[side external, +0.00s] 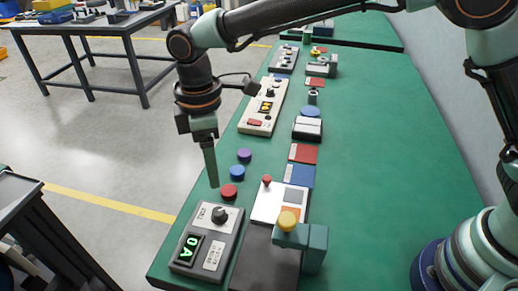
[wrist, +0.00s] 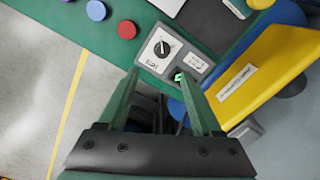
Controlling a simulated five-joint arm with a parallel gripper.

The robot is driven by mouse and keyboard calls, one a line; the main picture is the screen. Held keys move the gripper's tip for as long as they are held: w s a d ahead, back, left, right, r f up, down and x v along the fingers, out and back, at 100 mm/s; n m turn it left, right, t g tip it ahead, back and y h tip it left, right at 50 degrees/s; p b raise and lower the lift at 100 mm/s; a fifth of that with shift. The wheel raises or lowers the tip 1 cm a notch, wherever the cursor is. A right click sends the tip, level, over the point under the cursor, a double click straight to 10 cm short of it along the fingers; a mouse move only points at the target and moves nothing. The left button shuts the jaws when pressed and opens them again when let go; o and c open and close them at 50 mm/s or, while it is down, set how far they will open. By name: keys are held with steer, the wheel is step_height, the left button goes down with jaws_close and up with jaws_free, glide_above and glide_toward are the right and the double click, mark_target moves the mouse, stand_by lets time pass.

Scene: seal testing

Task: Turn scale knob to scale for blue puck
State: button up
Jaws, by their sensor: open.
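The scale knob (side external: 219,214) is a black dial on a white plate of a dark grey box at the near left end of the green bench. Its pointer mark shows in the wrist view (wrist: 162,49), but I cannot read its setting. A green-lit display (side external: 187,248) on the same box reads like "0A". The blue puck (side external: 237,173) lies flat on the bench between a purple and a red puck; it also shows in the wrist view (wrist: 96,11).
The red puck (side external: 229,192) lies just behind the box and the purple puck (side external: 244,155) beyond. The bench's right side is clear.

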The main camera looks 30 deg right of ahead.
mark_target(218, 211)
steer(key=f, duration=1.2)
steer(key=shift+s+a+f, duration=0.15)
steer(key=shift+s, duration=0.05)
jaws_close()
